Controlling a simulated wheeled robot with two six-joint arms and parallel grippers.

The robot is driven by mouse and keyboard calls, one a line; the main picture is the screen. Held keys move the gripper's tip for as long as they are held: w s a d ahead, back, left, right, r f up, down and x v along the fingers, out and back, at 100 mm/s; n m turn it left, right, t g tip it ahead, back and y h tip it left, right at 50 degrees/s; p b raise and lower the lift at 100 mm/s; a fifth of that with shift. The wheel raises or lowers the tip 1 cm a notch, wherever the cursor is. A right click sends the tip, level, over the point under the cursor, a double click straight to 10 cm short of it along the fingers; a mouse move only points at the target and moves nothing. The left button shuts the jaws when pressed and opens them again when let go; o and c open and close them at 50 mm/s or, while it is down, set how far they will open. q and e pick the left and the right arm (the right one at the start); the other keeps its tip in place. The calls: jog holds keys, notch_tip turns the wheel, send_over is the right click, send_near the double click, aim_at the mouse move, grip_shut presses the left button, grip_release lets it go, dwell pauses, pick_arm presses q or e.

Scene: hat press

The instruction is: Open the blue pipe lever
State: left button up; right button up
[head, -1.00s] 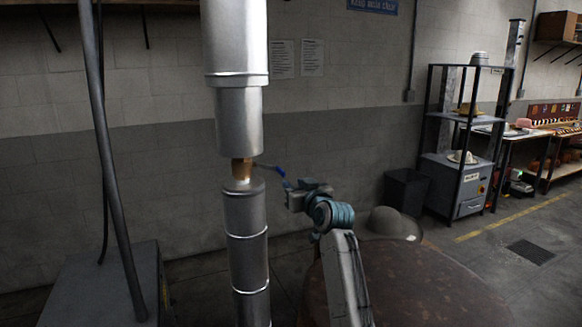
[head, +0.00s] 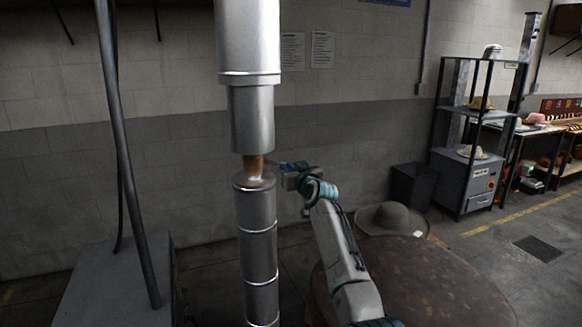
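A vertical metal pipe (head: 258,235) stands left of centre, with a short brass valve section (head: 253,167) between its upper and lower parts. The blue lever lies beside the brass section and is mostly hidden behind my gripper, with only a small blue-dark strip showing. My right gripper (head: 283,168) is at the lever's place, just right of the brass section, its arm reaching up from the lower right. Its fingers are too small and dark to tell whether they are shut on the lever. My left gripper is not in view.
A round brown table (head: 430,285) stands at the lower right with a grey hat (head: 390,218) at its far edge. A dark bin (head: 411,185) and a shelf rack (head: 478,180) stand behind. A grey box (head: 110,285) and slanted pole (head: 128,160) are at left.

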aim_at(289, 164)
jog(key=shift+w, duration=0.3)
grip_shut()
jog(key=r+g+p, duration=0.1)
jog(key=p, duration=0.2)
jog(key=r+g+p, duration=0.1)
jog(key=p, duration=0.2)
jog(key=r+g+h+p, duration=0.1)
jog(key=p, duration=0.2)
jog(key=shift+w+a+r+g+p, duration=0.15)
jog(key=shift+w+r+g+p, duration=0.1)
jog(key=shift+r+g+p, duration=0.1)
jog(key=shift+w+r+g+h+p, duration=0.25)
jog(key=shift+g+h+p, duration=0.15)
jog(key=shift+g, duration=0.35)
jog(key=shift+w+a+r+g, duration=0.1)
jog(key=shift+w+r+g, duration=0.15)
jog(key=shift+g, duration=0.35)
jog(key=shift+r+g, duration=0.15)
jog(key=shift+g, duration=0.15)
